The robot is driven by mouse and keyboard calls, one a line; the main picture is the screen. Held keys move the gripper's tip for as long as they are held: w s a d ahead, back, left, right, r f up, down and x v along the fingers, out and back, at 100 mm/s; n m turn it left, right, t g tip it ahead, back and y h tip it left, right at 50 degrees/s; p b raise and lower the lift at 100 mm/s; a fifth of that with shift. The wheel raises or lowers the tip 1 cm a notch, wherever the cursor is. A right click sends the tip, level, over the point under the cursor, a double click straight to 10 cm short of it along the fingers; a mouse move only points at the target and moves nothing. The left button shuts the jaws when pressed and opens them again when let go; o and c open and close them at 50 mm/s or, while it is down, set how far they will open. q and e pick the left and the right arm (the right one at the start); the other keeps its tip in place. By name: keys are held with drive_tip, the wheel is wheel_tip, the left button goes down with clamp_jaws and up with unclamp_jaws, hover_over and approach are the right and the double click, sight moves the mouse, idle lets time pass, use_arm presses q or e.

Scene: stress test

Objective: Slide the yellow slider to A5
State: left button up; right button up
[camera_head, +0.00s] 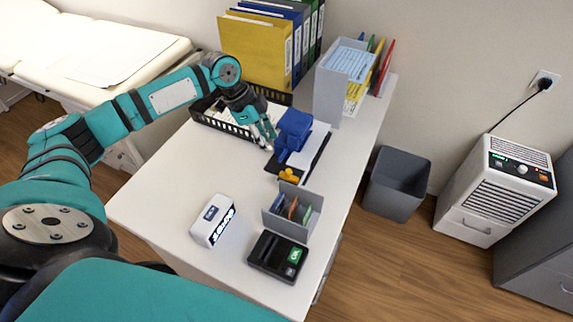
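A blue hole punch (295,128) stands on the white desk, right of centre, on a dark base with a white sheet beside it. The small yellow slider (291,175) is at the near end of this base; any size marks, A5 included, are too small to read. My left gripper (266,140) reaches in from the left and is just left of the blue punch, behind the yellow slider and apart from it. Its fingers point down toward the desk; I cannot tell how far they are apart. My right gripper is not in view.
The white desk (160,190) also bears a white box-like device (213,220), a black device with a green label (277,257), a grey card holder (288,225), a black basket (222,124), binders (258,52) and a grey file holder (337,88). The desk's left front is clear.

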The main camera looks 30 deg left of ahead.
sight(288, 171)
use_arm(q)
drive_tip(key=p+x, duration=0.1)
drive_tip(key=x, duration=1)
drive_tip(key=shift+w+f+p, duration=0.2)
drive_tip(key=shift+f+p, duration=0.2)
drive_tip(key=shift+w+d+f, duration=0.1)
drive_tip(key=shift+d+f, duration=0.15)
drive_tip(key=shift+f, duration=0.4)
drive_tip(key=c, duration=0.6)
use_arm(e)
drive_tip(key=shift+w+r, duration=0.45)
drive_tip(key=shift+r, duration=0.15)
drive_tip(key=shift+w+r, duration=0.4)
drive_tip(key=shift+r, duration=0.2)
